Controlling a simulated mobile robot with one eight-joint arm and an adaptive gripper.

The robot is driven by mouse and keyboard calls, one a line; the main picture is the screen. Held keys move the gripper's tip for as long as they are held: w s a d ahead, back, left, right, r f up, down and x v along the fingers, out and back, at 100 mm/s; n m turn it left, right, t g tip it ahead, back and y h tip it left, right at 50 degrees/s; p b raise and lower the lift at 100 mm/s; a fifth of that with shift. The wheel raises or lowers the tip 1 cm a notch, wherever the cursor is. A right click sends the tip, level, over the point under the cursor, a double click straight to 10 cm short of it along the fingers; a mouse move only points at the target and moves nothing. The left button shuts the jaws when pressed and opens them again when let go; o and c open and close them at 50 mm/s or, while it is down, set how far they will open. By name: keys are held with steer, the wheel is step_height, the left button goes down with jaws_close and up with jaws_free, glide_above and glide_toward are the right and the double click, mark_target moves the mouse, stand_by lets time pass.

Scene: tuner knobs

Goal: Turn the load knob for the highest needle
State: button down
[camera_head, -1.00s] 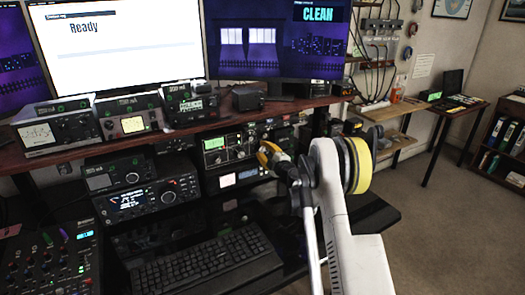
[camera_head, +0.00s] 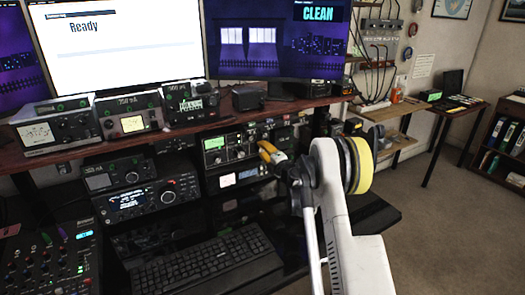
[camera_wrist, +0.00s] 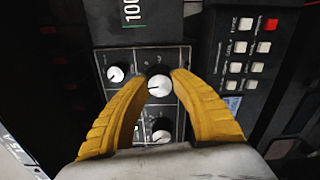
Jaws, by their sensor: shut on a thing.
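A white-faced knob (camera_wrist: 159,86) sits on a dark tuner panel in the wrist view. The yellow fingers of my gripper (camera_wrist: 160,75) are closed in on both sides of it. A smaller white knob (camera_wrist: 116,74) lies to its left and another white knob (camera_wrist: 161,124) below it, partly between the fingers. The knob labels are too small to read. In the head view my gripper (camera_head: 268,152) is at the right part of the tuner (camera_head: 236,144), hiding some of its front. A small lit meter (camera_head: 213,143) shows at the tuner's left; its needle cannot be made out.
Several white buttons and a red button (camera_wrist: 270,24) lie right of the fingers. Meter boxes (camera_head: 133,123) stand on the shelf above. A radio (camera_head: 150,198) and a keyboard (camera_head: 203,265) are left of and below the arm. Open floor lies to the right.

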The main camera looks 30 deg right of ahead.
stand_by(0.4)
steer(key=c, duration=1.3)
jaws_free()
steer(key=shift+d, duration=0.1)
steer(key=s, duration=1.2)
steer(key=shift+d, duration=0.15)
